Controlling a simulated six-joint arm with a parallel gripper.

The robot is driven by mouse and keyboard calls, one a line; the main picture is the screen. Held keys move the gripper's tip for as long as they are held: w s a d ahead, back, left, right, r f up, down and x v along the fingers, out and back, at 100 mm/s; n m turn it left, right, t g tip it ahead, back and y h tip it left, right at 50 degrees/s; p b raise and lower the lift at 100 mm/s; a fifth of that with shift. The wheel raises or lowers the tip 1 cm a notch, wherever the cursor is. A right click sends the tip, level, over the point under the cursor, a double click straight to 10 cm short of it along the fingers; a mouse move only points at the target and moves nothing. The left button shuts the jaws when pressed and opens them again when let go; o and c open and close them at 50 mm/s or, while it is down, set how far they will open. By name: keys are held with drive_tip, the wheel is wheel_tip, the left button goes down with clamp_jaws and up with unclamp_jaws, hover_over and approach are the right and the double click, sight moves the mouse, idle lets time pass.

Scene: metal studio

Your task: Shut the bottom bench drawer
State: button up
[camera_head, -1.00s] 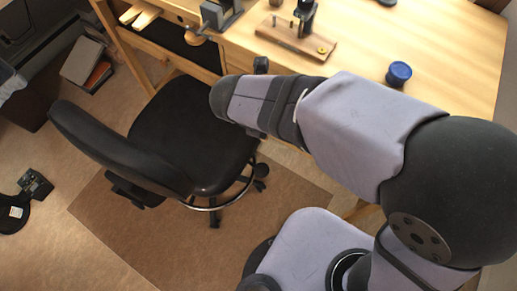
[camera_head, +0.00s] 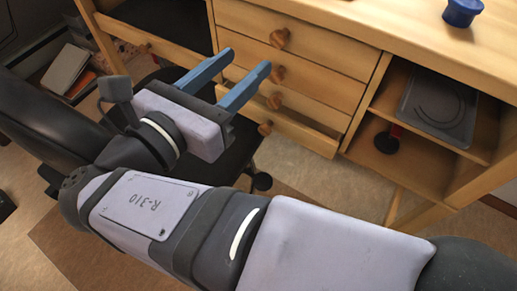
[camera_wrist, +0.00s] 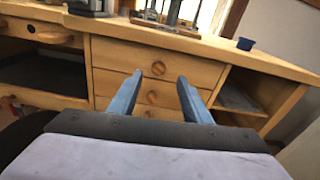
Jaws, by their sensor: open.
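The wooden bench has a stack of several drawers with round wooden knobs.
A black office chair (camera_head: 50,125) stands at the left, close beside my arm. An open shelf (camera_head: 400,165) holding a dark tray lies right of the drawers. A blue cup (camera_head: 461,12) stands on the benchtop.

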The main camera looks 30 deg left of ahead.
drive_tip(key=s+b, duration=0.1)
approach(263, 132)
drive_tip(key=shift+m+t, duration=0.3)
drive_tip(key=shift+t, duration=0.1)
drive_tip(key=shift+w+f+b, duration=0.2)
drive_tip(key=shift+w+b, duration=0.55)
drive_tip(key=shift+w, duration=3.25)
